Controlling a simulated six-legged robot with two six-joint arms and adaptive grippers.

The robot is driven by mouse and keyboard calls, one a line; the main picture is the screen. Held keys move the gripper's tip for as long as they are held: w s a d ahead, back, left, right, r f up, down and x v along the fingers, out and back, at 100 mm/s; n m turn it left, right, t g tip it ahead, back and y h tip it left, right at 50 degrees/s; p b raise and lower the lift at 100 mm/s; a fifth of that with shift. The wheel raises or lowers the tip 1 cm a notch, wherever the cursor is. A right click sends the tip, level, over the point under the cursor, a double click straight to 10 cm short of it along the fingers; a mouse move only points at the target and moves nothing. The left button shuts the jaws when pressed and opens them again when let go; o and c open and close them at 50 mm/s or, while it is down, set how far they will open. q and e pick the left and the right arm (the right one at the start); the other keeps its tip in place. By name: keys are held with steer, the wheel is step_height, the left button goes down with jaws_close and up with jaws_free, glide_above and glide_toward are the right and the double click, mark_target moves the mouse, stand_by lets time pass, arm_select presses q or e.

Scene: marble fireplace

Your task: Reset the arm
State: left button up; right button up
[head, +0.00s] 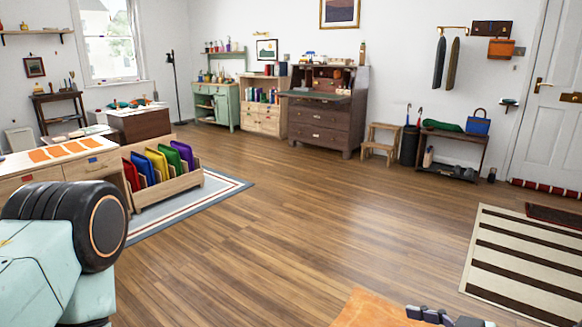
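My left arm shows large at the lower left as a pale teal link with a thick black round joint; its gripper is outside the picture. At the bottom edge, right of the middle, a dark grey jointed part shows, which looks like the top of my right gripper (445,316). It is cut off by the frame, so its fingers' opening and anything between them are hidden. It is beside an orange-brown surface (368,310), also cut off.
A wooden rack (180,184) of coloured folders stands by a desk (95,165) at left. A dark bureau (322,118), step stool (380,146) and bench (452,152) line the back wall. A striped rug (525,262) lies at right. The middle wooden floor (300,220) is clear.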

steer(key=shift+s+a+r+n+g+y, duration=0.35)
steer(key=shift+s+a+r+n+g, duration=0.15)
steer(key=shift+s, duration=0.2)
steer(key=shift+s+a+r+n+g+y, duration=0.3)
steer(key=shift+s+r+n+y, duration=0.1)
steer(key=shift+s+r, duration=0.25)
steer(key=shift+f, duration=0.1)
steer(key=shift+s, duration=0.15)
